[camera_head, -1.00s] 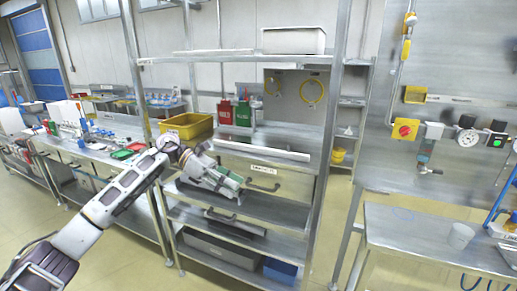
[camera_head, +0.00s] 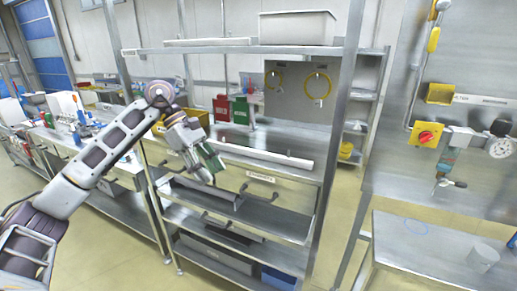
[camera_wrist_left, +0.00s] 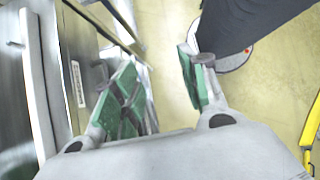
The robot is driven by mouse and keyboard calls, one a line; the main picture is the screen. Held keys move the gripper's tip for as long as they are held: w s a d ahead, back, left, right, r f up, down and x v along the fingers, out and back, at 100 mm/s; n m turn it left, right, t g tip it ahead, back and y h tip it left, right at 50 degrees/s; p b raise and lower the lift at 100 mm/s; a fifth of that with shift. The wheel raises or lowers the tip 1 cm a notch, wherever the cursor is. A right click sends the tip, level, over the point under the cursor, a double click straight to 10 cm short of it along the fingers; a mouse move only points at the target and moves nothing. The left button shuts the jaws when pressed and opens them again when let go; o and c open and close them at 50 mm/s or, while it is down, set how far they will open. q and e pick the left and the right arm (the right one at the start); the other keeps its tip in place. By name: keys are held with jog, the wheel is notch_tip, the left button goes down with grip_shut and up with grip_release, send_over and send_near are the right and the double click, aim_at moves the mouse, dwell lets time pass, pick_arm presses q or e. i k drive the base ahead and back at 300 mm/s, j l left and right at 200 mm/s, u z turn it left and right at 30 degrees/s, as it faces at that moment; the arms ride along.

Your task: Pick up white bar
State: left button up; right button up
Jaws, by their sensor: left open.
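A long white bar (camera_head: 262,154) lies along the front of the metal worktop of the shelf unit. What looks like the same bar runs down the left edge of the left wrist view (camera_wrist_left: 38,85). My left gripper (camera_head: 205,168) has green finger pads and hangs in front of the worktop's edge, to the left of the bar and apart from it. In the left wrist view my left gripper (camera_wrist_left: 163,85) is open with nothing between its fingers. My right gripper is not in view.
The shelf unit has an upper shelf with a grey bin (camera_head: 297,27) and another pale bar (camera_head: 210,42). A yellow bin (camera_head: 183,118), a red can (camera_head: 222,108) and a green can (camera_head: 240,110) stand behind. A steel post (camera_head: 345,120) stands right of the bar.

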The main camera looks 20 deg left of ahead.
aim_at(287, 160)
jog(key=i, duration=0.95)
